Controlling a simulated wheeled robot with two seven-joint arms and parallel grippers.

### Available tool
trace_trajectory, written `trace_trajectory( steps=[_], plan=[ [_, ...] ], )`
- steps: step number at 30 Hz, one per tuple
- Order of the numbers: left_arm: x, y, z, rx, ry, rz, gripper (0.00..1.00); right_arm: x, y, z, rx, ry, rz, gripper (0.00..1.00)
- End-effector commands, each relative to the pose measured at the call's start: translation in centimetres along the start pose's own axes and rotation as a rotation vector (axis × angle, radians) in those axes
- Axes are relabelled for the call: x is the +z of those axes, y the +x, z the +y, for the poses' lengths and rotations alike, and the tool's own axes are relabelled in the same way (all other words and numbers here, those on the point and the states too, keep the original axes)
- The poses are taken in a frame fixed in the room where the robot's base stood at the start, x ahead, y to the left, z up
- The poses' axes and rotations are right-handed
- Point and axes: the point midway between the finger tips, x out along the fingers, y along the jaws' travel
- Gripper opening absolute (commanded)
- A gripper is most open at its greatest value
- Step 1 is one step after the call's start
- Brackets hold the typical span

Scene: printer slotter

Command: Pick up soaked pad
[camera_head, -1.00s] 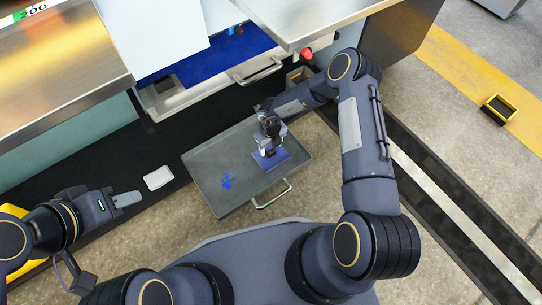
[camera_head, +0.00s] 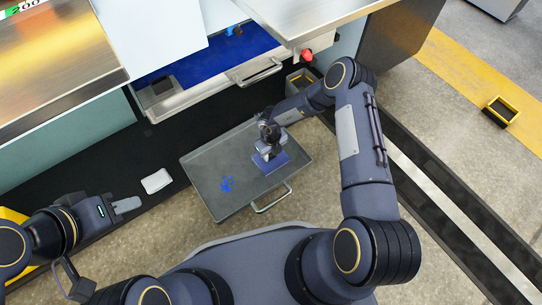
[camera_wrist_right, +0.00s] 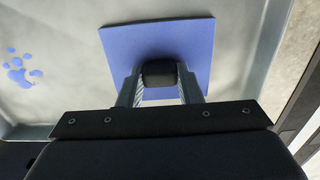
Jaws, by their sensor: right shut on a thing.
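The soaked pad (camera_head: 280,163) is a flat blue square over the right part of a grey tray (camera_head: 205,165). It also shows in the right wrist view (camera_wrist_right: 195,42), with a dark block (camera_wrist_right: 158,72) at its middle. My right gripper (camera_head: 268,153) is above the pad, and its two fingers (camera_wrist_right: 160,85) are shut on the dark block. I cannot tell whether the pad touches the tray. My left gripper (camera_head: 127,205) is at the lower left, away from the tray; its finger gap is not clear.
Blue paw-like marks (camera_head: 227,184) are on the tray, left of the pad. A white pad (camera_head: 156,181) lies on the dark floor strip. The printer's open drawer (camera_head: 195,95) and handle (camera_head: 260,73) are behind the tray. A yellow-edged bin (camera_head: 501,111) stands far right.

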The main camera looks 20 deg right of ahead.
Motion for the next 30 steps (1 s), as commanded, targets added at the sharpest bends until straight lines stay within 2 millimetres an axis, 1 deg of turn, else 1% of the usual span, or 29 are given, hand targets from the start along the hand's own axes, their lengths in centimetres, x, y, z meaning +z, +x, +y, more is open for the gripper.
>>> trace_trajectory(
  steps=[5,8,14,16,20,27,30],
  plan=[
    [-0.2,-0.5,0.2,0.0,0.0,0.0,0.36,0.0,-0.7,0.0,0.0,0.0,0.0,0.1],
    [-0.6,-1.1,0.5,0.0,0.0,0.0,0.36,0.0,-1.6,0.0,0.0,0.0,0.0,0.1],
    [-1.6,-3.2,1.4,0.0,0.0,0.0,0.36,0.0,-4.2,0.0,0.0,0.0,0.0,0.1],
    [-1.5,-2.9,1.3,0.0,0.0,0.001,0.36,0.0,-3.6,1.5,0.002,-0.007,0.002,0.1],
    [-1.5,-3.0,1.4,0.0,0.0,0.0,0.36,0.0,-3.6,4.6,0.001,-0.007,0.001,0.1],
    [-1.6,-3.2,1.5,0.0,0.0,0.0,0.36,0.0,-3.5,11.4,0.0,-0.008,0.001,0.1],
    [-1.6,-3.1,1.4,0.0,0.0,0.0,0.36,0.0,-3.5,13.8,0.0,-0.007,0.0,0.1]
  ],
)
